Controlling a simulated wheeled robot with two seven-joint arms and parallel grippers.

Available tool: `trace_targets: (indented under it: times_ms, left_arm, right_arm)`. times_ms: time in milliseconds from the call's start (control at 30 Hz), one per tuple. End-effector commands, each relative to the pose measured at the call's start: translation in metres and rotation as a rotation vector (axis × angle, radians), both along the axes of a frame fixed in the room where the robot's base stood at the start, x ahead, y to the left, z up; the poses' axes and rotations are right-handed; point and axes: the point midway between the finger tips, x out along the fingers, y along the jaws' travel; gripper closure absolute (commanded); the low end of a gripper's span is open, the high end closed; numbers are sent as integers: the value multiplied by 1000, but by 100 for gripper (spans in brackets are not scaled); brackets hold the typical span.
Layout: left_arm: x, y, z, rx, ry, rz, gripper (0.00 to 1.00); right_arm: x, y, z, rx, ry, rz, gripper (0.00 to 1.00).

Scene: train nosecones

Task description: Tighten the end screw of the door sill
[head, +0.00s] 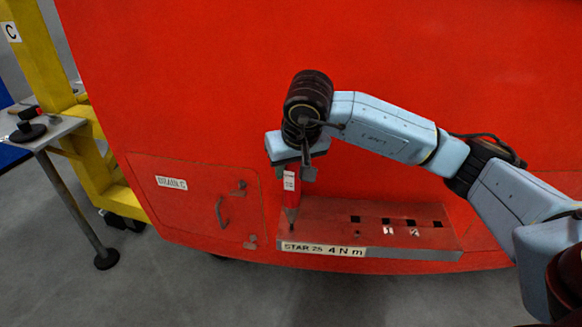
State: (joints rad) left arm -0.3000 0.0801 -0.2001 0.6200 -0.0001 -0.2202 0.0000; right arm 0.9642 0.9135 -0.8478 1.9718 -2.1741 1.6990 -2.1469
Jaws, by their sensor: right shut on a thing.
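The door sill (385,243) is a red ledge on the red nosecone, with several dark square holes on its top and a front label reading "STAR 25 4 N m". My right gripper (293,168) is shut on a red screwdriver-like tool (291,190) with a white label. The tool stands about upright, its grey tip (290,216) pointing down at the left end of the sill. The end screw is hidden at the tip, and I cannot tell whether the tip touches it. My left gripper is not in view.
The red nosecone (400,60) fills the background. A yellow frame (40,55) and a small grey table (50,130) with tools stand at far left. The floor in front is clear.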

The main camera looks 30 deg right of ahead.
Motion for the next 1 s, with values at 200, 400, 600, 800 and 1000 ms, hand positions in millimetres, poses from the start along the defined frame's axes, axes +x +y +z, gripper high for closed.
trace_targets:
  times_ms: [200,400,600,800,1000]
  left_arm:
    - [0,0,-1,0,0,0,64]
    - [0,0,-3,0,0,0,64]
    - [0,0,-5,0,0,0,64]
    - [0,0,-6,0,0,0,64]
    - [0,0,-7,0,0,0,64]
  right_arm:
    - [0,0,1,1,-3,-1,92]
    - [1,0,0,1,-3,-1,92]
    - [0,0,0,1,-3,-1,92]
    - [0,0,-1,1,-2,0,92]
    - [0,0,-1,1,-2,-1,92]
